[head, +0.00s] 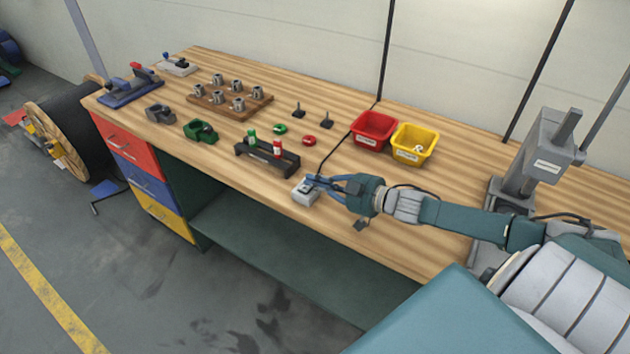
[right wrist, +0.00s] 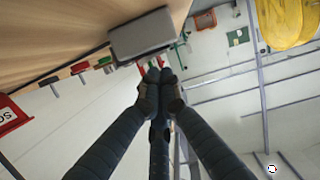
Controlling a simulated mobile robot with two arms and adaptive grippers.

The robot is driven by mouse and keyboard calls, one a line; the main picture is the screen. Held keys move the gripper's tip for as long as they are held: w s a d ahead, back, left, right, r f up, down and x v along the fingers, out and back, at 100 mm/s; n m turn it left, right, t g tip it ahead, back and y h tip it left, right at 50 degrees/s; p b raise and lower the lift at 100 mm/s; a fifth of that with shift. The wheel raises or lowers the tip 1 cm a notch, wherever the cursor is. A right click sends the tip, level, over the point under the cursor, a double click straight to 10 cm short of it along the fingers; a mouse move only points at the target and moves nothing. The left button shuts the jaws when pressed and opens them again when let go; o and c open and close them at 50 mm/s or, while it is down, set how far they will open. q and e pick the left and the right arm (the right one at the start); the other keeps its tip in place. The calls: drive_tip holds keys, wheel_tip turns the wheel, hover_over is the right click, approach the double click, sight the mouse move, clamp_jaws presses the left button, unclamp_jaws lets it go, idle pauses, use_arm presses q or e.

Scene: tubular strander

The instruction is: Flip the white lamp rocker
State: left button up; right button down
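A small light-grey switch box (head: 303,195) sits near the front edge of the workbench, with a cable running back from it. A dark patch shows on its top, but I cannot make out the white lamp rocker clearly. My right gripper (head: 313,181) is at the right side of the box top, its fingers pointing left. In the right wrist view the box (right wrist: 142,36) is just beyond the fingertips, and the fingers (right wrist: 158,76) come together with nothing between them. I cannot tell whether they touch the box. My left gripper is not in view.
A black rack (head: 268,160) with red and green items stands behind the box. A red bin (head: 373,128) and a yellow bin (head: 413,144) are farther back. A grey stand (head: 535,160) is at the right. The bench front left of the box is clear.

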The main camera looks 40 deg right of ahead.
drive_tip(key=shift+d+f+m, duration=0.2)
drive_tip(key=shift+f+m, duration=0.1)
drive_tip(key=shift+w+d+f+m+y+b, duration=0.1)
drive_tip(key=shift+m+y+b, duration=0.2)
drive_tip(key=shift+m+b, duration=0.1)
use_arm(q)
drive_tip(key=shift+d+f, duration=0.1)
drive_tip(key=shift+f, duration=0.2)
use_arm(e)
wheel_tip(320, 180, up, 4)
drive_tip(key=p, duration=0.4)
drive_tip(key=shift+w+d, duration=0.1)
drive_tip(key=shift+w, duration=0.05)
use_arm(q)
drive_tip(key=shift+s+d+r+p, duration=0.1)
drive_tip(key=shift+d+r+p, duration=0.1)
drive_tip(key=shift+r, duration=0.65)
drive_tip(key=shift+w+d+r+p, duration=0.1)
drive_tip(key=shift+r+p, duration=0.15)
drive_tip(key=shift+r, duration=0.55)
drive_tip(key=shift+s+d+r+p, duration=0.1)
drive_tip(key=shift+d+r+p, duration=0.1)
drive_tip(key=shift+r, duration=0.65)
use_arm(e)
drive_tip(key=v, duration=1)
drive_tip(key=shift+d, duration=0.25)
